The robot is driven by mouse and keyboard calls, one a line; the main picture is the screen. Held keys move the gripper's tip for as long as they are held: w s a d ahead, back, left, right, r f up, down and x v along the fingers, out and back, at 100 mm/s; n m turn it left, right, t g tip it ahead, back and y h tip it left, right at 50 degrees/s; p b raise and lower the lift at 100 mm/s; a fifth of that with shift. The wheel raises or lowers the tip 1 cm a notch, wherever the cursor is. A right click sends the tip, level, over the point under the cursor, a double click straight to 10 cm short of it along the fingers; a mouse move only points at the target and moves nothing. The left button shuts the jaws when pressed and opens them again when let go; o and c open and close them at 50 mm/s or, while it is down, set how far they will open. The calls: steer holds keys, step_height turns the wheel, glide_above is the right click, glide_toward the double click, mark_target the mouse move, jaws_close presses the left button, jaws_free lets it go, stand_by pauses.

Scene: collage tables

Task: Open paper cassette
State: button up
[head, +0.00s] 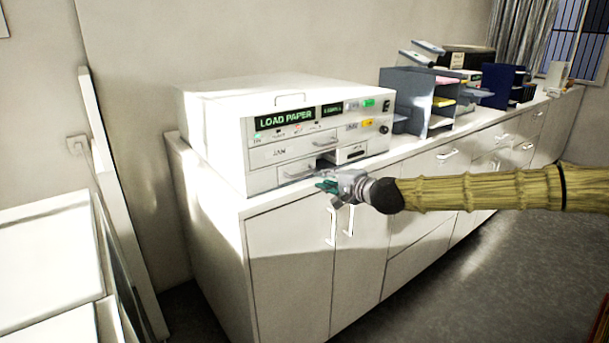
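A white office machine (231,112) stands on the left end of a long white cabinet. Its green display (285,118) reads "LOAD PAPER". Below a wide drawer front marked "JAM" (280,153), a low front panel with a handle (290,174) shows at the machine's base; it looks like the paper cassette. A dark gap shows beside it, and I cannot tell how far the panel stands out. My gripper (327,186), with teal fingertips, is in front of the machine's base, close to this panel's right end. Contact and finger spacing are too small to tell.
The cabinet (290,250) runs to the back right, with doors and handles below. A dark paper sorter (411,100) and other office items stand right of the machine. A white surface (50,250) is at the left.

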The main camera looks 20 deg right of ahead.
mark_target(305, 173)
steer(key=shift+p+x, duration=0.6)
steer(key=shift+x, duration=4.75)
jaws_close()
